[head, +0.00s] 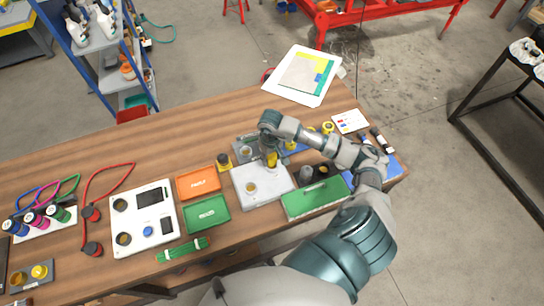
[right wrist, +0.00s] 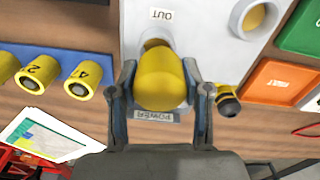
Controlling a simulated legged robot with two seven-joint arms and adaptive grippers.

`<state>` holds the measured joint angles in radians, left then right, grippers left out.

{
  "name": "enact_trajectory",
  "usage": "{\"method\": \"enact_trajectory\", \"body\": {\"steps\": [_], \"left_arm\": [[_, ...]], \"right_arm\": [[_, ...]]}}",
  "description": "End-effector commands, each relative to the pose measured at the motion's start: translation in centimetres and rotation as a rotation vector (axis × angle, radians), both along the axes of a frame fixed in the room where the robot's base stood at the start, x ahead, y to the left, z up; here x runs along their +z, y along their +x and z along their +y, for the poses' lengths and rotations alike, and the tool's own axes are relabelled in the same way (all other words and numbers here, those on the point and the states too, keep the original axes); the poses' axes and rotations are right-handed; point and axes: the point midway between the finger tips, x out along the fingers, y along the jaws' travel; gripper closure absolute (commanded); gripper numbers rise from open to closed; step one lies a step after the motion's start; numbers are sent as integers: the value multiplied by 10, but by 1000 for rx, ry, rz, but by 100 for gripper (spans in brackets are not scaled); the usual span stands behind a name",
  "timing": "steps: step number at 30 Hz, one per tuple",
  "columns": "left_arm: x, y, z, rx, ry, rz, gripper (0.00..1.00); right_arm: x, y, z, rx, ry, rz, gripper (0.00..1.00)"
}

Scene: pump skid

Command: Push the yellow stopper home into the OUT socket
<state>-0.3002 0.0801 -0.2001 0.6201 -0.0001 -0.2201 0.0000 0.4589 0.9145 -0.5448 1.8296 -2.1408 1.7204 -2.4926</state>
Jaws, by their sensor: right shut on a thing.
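The yellow stopper (right wrist: 163,80) is between the fingers of my right gripper (right wrist: 160,95) in the right wrist view. In the head view the stopper (head: 271,159) shows below my right gripper (head: 271,148), at the back of the pale block (head: 270,200). The OUT label (right wrist: 162,15) is on this block. The OUT socket's pale rim (right wrist: 155,37) shows just beyond the stopper, which hides most of it. I cannot tell how deep the stopper sits. My left gripper is out of view.
A second socket (right wrist: 255,17) with yellow inside is on the block. A black-and-yellow knob (right wrist: 228,101) stands beside my right gripper. Yellow numbered cylinders (right wrist: 82,82) sit on a blue holder. An orange tray (head: 198,183) and green trays (head: 207,215) lie close by.

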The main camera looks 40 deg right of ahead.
Motion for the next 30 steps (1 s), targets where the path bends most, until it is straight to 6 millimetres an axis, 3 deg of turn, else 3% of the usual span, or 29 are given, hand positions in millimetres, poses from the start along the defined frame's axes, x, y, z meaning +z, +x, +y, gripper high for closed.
{"method": "enact_trajectory", "body": {"steps": [30], "left_arm": [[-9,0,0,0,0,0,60]], "right_arm": [[0,0,-2,-1,1,0,92]]}}
